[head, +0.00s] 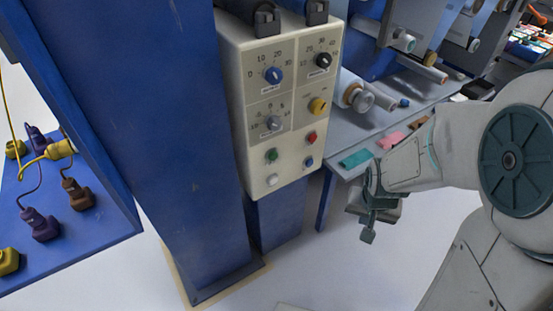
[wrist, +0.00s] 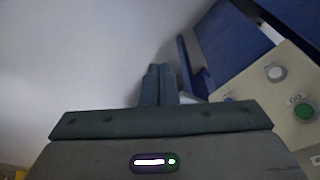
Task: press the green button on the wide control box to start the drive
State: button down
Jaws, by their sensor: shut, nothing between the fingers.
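The wide control box (head: 285,110) is a cream panel on a blue post in the head view, with dials above and small buttons below. Its green button (head: 271,156) is at the lower left of the panel, above a white button (head: 272,180). My gripper (head: 367,236) is shut and empty, to the right of the box's lower part and apart from it, pointing down. In the wrist view the shut fingers (wrist: 158,84) point at the pale floor. The green button (wrist: 304,111) and white button (wrist: 275,73) show at the right edge there.
A red button (head: 311,138) and a blue button (head: 309,162) sit right of the green one. A bench (head: 345,150) with coloured pieces and rollers is behind my gripper. A blue panel with plugs (head: 75,220) is at left. The floor below the box is clear.

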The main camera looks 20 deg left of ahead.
jog(key=w+a+f+n+t+h+b, duration=0.1)
jog(key=w+a+f+t+b, duration=0.15)
jog(key=f, duration=0.25)
jog(key=w+a+f+n+t+h+b, duration=0.1)
jog(key=w+a+f+t+h+b, duration=0.15)
jog(key=f, duration=0.35)
jog(key=w+a+r+n+t+y+b, duration=0.1)
jog(key=a+r+n+t+y+b, duration=0.1)
jog(key=a, duration=0.5)
jog(key=w+a+r+n+t+y+b, duration=0.1)
jog(key=a+r+n+t+y+b, duration=0.2)
jog(key=a+r+t, duration=0.2)
jog(key=shift+w+a, duration=0.4)
jog(key=shift+a, duration=0.6)
